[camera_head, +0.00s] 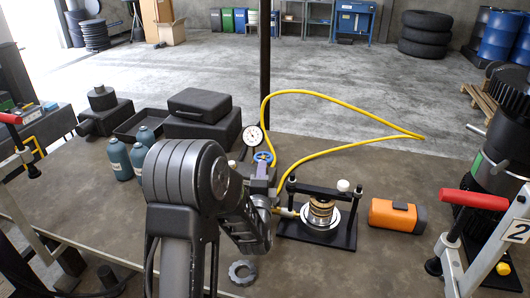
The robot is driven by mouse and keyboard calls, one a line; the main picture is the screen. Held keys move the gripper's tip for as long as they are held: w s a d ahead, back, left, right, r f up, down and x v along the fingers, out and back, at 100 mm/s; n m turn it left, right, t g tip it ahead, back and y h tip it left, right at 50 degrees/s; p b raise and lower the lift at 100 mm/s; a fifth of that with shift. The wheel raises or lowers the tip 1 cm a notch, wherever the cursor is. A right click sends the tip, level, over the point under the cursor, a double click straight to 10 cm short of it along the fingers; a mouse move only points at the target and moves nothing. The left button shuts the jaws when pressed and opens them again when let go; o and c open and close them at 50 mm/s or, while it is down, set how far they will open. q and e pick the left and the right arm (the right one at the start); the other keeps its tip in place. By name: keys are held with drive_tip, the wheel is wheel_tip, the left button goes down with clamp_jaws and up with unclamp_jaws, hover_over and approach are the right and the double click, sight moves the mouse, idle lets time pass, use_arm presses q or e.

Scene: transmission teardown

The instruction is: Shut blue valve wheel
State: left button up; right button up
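The blue valve wheel (263,157) is small and sits just right of the round pressure gauge (253,136), near the back edge of the workbench. My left arm comes up from the bottom and bends over the bench. My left gripper (263,184) is just below the wheel in the picture, close to it. Dark parts overlap there, so I cannot tell whether the fingers touch the wheel or how far apart they are. My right gripper is not in view.
A yellow hose (345,147) loops behind the valve. A black press frame (322,229) with a copper-coloured stack stands to the right, beside an orange cylinder (392,215). Blue-grey bottles (121,160) and black cases (200,115) stand left. A ring gear (242,272) lies in front.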

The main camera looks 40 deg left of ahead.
sight(265, 152)
use_arm(q)
drive_tip(key=p+x, duration=0.2)
drive_tip(key=x, duration=0.8)
drive_tip(key=shift+w+a, duration=0.1)
drive_tip(key=shift+w, duration=0.05)
drive_tip(key=shift+c, duration=0.5)
clamp_jaws()
